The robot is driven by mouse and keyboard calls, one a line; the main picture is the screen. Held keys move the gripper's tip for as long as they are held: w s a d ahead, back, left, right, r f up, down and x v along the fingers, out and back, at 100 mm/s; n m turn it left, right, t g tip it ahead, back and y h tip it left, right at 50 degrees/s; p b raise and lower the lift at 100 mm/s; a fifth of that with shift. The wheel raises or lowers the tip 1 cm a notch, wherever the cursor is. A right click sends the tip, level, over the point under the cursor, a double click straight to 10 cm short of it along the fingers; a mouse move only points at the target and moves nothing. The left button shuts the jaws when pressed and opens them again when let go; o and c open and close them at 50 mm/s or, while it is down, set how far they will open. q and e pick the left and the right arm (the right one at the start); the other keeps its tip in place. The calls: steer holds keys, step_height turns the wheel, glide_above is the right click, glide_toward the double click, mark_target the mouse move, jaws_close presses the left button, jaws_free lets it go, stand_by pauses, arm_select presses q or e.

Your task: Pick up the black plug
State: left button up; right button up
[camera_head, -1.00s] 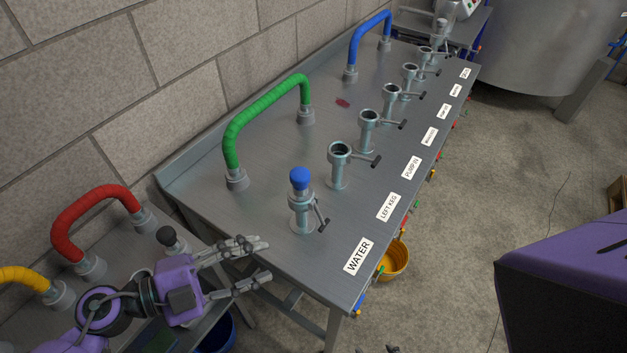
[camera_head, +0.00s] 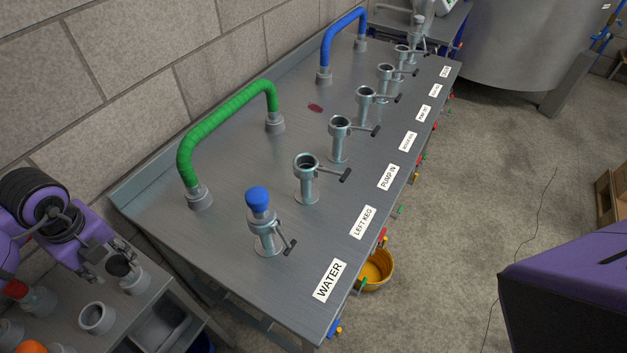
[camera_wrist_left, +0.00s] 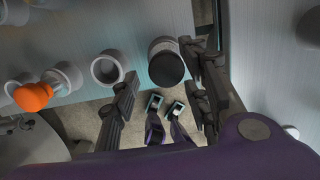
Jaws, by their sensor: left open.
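The black plug (camera_head: 118,265) sits upright in a grey holder on the low side table at the lower left of the head view. In the left wrist view the black plug (camera_wrist_left: 167,70) shows as a dark round top. My left gripper (camera_head: 107,260) is open, its fingers just beside the plug. In the wrist view the left gripper (camera_wrist_left: 160,63) has one finger on each side of the plug, with a visible gap on the left side. Contact on the right side is hard to tell. My right gripper is not in view.
An empty grey holder (camera_head: 97,318) stands beside the plug, with an orange plug (camera_wrist_left: 33,97) further along. The steel table (camera_head: 240,290) with valves, a blue plug (camera_head: 257,199) and green hose (camera_head: 225,115) is to the right.

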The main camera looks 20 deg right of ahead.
mark_target(111, 265)
arm_select(q)
steer(key=shift+w+a+f, duration=0.1)
steer(key=shift+w+f, duration=0.05)
steer(key=shift+f, duration=0.6)
steer(key=shift+w+a+f, duration=0.1)
steer(key=shift+f, duration=0.65)
steer(key=shift+c, duration=0.5)
jaws_close()
steer(key=shift+r, duration=0.1)
